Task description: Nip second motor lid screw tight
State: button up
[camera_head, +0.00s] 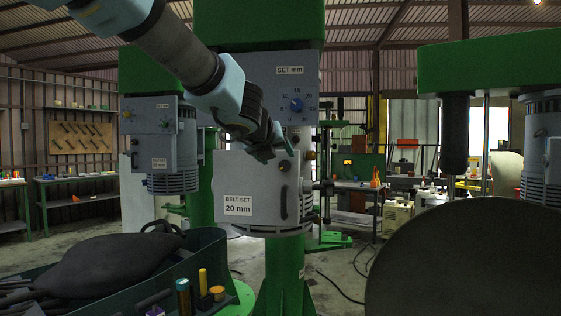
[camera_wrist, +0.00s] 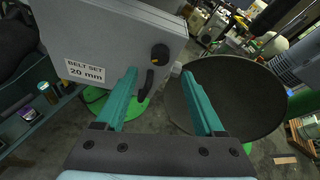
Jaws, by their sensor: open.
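The grey motor lid box (camera_head: 238,180) with the label "BELT SET 20 mm" hangs on the green machine; it also fills the upper left of the wrist view (camera_wrist: 100,35). A dark round screw knob (camera_head: 284,166) is at the upper right of its front face, and it shows in the wrist view (camera_wrist: 160,52) just beyond my fingertips. A small brass-coloured knob (camera_head: 310,155) is at the box's right edge. My gripper (camera_wrist: 160,73) is open and empty, with green fingers spread to either side of the knob's line. In the head view, my gripper (camera_head: 267,152) is close to the box's upper front.
A dark curved handle (camera_head: 284,203) is below the knob. A large dark disc (camera_head: 465,262) is at the lower right. A tray (camera_head: 185,255) with a dark bag and small coloured pots is at the lower left. A dial panel (camera_head: 295,88) is above the box.

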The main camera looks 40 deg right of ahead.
jog(key=shift+v, duration=1.65)
jog(key=w+a+f+n+y, duration=0.3)
jog(key=w+a+f+n, duration=0.3)
jog(key=a, duration=0.3)
jog(key=w+a+f+n+y, duration=0.3)
jog(key=w+a+f+n, duration=0.1)
jog(key=a+f+n, duration=0.4)
jog(key=w+a+f+n+y, duration=0.3)
jog(key=w+a+f+n, duration=0.3)
jog(key=a, duration=0.4)
jog(key=s+a+f+n+g, duration=0.2)
jog(key=s+a+f+n, duration=0.2)
jog(key=a+n, duration=0.3)
jog(key=s+a+f+n+g+y, duration=0.1)
jog(key=s+a+f+n, duration=0.3)
jog(key=a+n, duration=0.4)
jog(key=s+a+f+n+g+y, duration=0.1)
jog(key=s+a+f+n+g, duration=0.1)
jog(key=s+a+f+n, duration=0.3)
jog(key=a+n, duration=0.2)
jog(key=a, duration=0.1)
jog(key=shift+a+f+n+g, duration=0.15)
jog(key=shift+a+n+g, duration=0.05)
jog(key=shift+n+g, duration=0.2)
